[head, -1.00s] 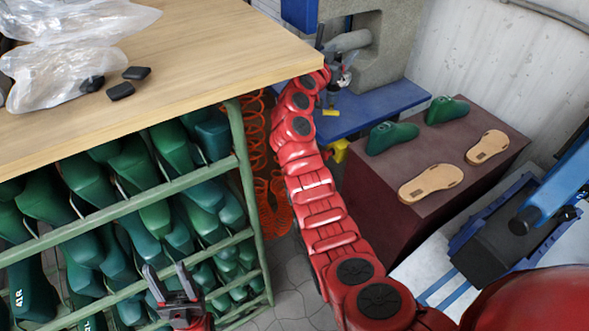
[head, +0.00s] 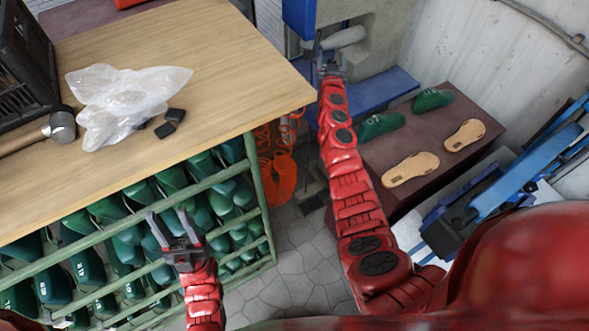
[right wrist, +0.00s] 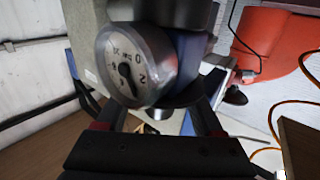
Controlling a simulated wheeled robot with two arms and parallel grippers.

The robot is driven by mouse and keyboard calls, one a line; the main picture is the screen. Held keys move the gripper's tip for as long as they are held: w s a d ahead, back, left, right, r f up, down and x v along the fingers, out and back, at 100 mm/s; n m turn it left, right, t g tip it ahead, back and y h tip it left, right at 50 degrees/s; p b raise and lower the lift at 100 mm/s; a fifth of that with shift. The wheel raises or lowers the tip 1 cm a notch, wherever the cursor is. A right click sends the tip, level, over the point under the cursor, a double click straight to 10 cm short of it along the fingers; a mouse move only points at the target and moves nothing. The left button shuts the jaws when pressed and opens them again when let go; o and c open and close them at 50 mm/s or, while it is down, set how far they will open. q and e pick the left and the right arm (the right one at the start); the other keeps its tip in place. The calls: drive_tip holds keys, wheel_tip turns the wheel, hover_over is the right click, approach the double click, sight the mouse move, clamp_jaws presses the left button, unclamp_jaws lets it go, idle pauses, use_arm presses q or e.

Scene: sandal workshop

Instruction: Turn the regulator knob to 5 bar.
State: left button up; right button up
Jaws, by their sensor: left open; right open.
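A round pressure gauge (right wrist: 135,65) with a white face and a dark needle fills the middle of the right wrist view. It is tilted and blurred, so I cannot read its value. Behind it is a blue body (right wrist: 188,55) with dark round parts above and below; I cannot tell surely which is the regulator knob. My right gripper (right wrist: 157,118) is open, its fingers on both sides below the gauge; contact cannot be told. In the head view my right gripper (head: 331,52) is at the grey machine. My left gripper (head: 172,228) is open and empty before the green rack.
A wooden table (head: 230,60) holds a clear plastic bag (head: 125,95), black pieces, a hammer (head: 60,125) and a black crate (head: 22,65). A green rack (head: 262,200) of shoe lasts stands below. A brown block (head: 440,150) with soles and green lasts is right of my right arm.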

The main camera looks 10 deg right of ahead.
drive_tip(key=s+n+y+p, duration=0.4)
drive_tip(key=s+y, duration=0.2)
drive_tip(key=s, duration=1.1)
drive_tip(key=s+a+f+n+g+y+b, duration=0.1)
drive_tip(key=s+a+f+y+b, duration=0.2)
drive_tip(key=f, duration=0.4)
drive_tip(key=s+a+f+n+g+y+b, duration=0.1)
drive_tip(key=a+f+n+b, duration=0.2)
drive_tip(key=f, duration=0.5)
drive_tip(key=s+a+f+n+g+y+b, duration=0.1)
drive_tip(key=s+a+f+y+b, duration=0.1)
drive_tip(key=a, duration=0.3)
drive_tip(key=s+a+f+n+y+b, duration=0.1)
drive_tip(key=s+a+f+y+b, duration=0.2)
drive_tip(key=a, duration=0.3)
drive_tip(key=shift+s+g+y, duration=0.3)
drive_tip(key=shift+s+g, duration=0.1)
drive_tip(key=shift+s, duration=0.35)
drive_tip(key=shift+d+f, duration=0.1)
